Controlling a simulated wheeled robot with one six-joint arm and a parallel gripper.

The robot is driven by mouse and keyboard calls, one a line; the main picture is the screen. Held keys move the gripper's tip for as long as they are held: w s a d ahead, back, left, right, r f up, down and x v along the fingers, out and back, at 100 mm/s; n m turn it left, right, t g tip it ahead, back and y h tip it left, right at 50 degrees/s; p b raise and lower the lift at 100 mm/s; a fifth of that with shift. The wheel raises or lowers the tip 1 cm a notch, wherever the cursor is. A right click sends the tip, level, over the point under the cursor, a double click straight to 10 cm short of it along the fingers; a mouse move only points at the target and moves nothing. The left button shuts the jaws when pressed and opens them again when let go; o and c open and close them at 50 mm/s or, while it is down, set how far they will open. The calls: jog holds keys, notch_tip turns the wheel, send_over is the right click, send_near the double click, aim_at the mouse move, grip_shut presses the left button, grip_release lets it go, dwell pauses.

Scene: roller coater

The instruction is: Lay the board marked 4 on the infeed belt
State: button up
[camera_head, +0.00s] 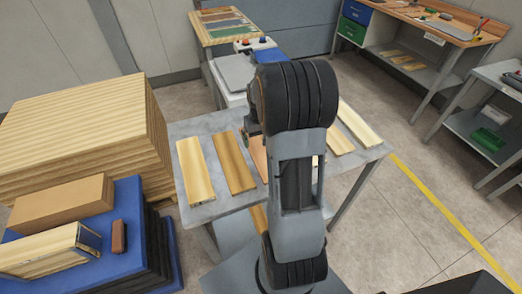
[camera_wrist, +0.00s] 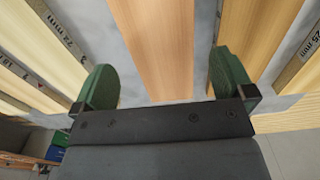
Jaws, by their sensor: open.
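Several boards lie side by side on a grey table (camera_head: 205,128) in the head view, among them a pale board (camera_head: 195,170), a brown board (camera_head: 234,162) and a reddish board (camera_head: 258,157) partly hidden by my arm. In the wrist view my gripper (camera_wrist: 163,68) is open, its green fingers on either side of a reddish-brown board (camera_wrist: 155,45). I cannot tell whether they touch it. No number 4 is readable on any board. A grey-topped machine (camera_head: 236,72) stands behind the table; I cannot tell whether its top is the infeed belt.
Neighbouring boards lie close on both sides in the wrist view, one edge (camera_wrist: 300,62) marked 25 mm. A timber stack (camera_head: 75,135) and a blue-topped platform (camera_head: 135,235) with boxes stand at left. A workbench (camera_head: 440,25) stands at back right. Open floor lies at right.

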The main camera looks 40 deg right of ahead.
aim_at(261, 149)
jog(key=shift+f+p, duration=0.55)
jog(key=shift+f, duration=2.15)
jog(key=c, duration=0.9)
jog(key=shift+o, duration=0.2)
jog(key=shift+r, duration=0.15)
jog(key=shift+d+r, duration=0.1)
jog(key=shift+r, duration=0.1)
jog(key=r, duration=0.1)
jog(key=r+b, duration=0.1)
jog(key=r, duration=0.1)
jog(key=shift+s+r, duration=0.1)
jog(key=shift+s, duration=0.2)
jog(key=s+a+r+b, duration=0.2)
jog(key=s+a+r, duration=0.3)
jog(key=s+r, duration=0.4)
jog(key=s, duration=0.3)
jog(key=shift+a, duration=0.4)
